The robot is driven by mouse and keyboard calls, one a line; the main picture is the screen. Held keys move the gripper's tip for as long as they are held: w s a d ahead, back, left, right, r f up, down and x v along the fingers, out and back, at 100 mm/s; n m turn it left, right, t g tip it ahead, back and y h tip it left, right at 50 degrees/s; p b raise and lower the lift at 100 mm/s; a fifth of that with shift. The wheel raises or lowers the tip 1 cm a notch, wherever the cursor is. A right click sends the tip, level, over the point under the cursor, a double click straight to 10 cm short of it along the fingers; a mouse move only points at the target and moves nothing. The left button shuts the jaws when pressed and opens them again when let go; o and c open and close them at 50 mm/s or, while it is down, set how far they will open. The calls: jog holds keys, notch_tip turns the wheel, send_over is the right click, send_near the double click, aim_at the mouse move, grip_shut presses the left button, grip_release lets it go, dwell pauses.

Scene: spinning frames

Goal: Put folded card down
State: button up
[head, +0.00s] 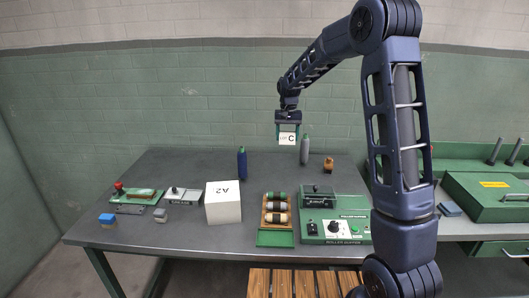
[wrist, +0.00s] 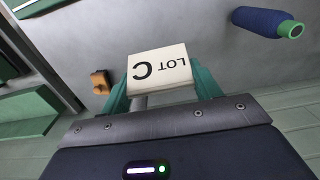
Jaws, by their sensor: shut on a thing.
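The folded card (head: 288,139) is white and marked "LOT C". It is held in the air above the back part of the grey table (head: 170,170). My gripper (head: 288,128) is shut on it, with a green finger at each side of the card. In the wrist view the card (wrist: 160,70) sits between the green fingertips, its lettering upside down. The card is apart from the table, and its underside is hidden.
A blue spool (head: 242,163) and a grey-green spool (head: 304,150) stand near the back. A white A2 block (head: 223,203), a tray of bobbins (head: 276,222) and a green control box (head: 335,226) stand in front. The back left tabletop is clear.

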jog(key=w+a+r, duration=0.1)
jog(key=w+a, duration=0.1)
jog(key=a, duration=0.8)
jog(key=w+a, duration=0.2)
jog(key=a, duration=0.8)
send_over(202, 177)
notch_tip(202, 177, down, 20)
jog(key=shift+f, duration=0.25)
jog(key=shift+f, duration=0.15)
jog(key=o, duration=0.9)
notch_tip(202, 177, up, 12)
jog(key=shift+s+r, duration=0.1)
jog(key=shift+r, duration=0.05)
jog(key=shift+d, duration=0.1)
